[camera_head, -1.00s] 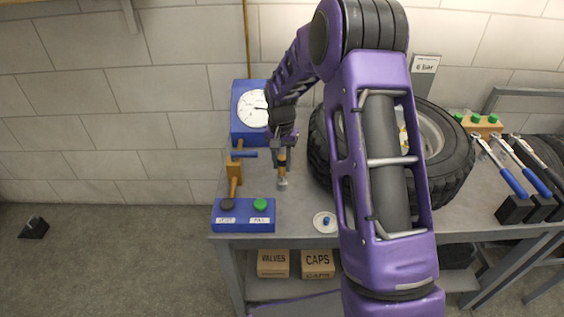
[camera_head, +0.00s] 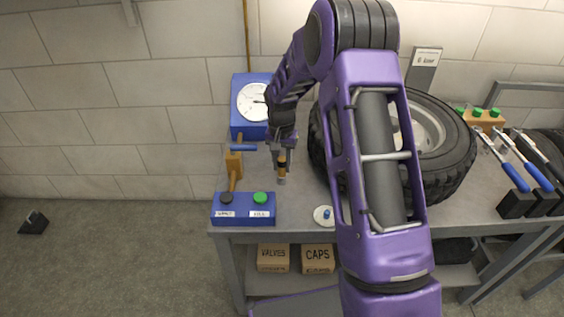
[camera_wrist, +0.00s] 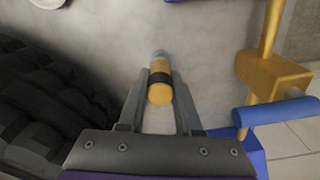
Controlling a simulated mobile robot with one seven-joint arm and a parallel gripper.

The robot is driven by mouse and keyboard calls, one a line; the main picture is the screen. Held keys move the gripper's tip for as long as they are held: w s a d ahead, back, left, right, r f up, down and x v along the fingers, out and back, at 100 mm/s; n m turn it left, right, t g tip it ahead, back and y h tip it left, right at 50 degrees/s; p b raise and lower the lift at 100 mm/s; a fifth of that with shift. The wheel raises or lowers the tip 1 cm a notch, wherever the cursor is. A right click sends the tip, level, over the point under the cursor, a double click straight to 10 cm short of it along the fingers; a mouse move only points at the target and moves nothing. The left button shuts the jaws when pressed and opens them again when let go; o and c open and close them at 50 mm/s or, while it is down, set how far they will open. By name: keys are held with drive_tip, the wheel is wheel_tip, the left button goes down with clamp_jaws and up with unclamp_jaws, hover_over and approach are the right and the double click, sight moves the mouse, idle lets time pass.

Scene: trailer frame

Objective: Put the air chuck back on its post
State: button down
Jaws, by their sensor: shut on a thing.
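The air chuck (camera_head: 282,168) is an orange-yellow cylinder with a black band and a grey metal end. My gripper (camera_head: 282,156) is shut on it. In the wrist view the chuck (camera_wrist: 160,86) sits between the two fingers of my gripper (camera_wrist: 160,98), its metal end pointing away from the wrist. The chuck appears to be above the bench, apart from the post. An orange-brown post (camera_head: 234,166) with a blue bar across its top stands left of my gripper. In the wrist view the post (camera_wrist: 272,76) is at the right.
A blue gauge box (camera_head: 240,120) stands behind the post; a blue button panel (camera_head: 243,219) is in front. A large tyre (camera_head: 455,150) is right of my gripper. A white dish (camera_head: 323,222) lies near the bench's front edge. Bare bench (camera_head: 292,205) lies between.

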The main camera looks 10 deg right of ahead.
drive_tip(key=shift+c, duration=0.2)
unclamp_jaws()
idle(0.4)
drive_tip(key=shift+r+p, duration=2.55)
drive_tip(key=shift+r, duration=1.45)
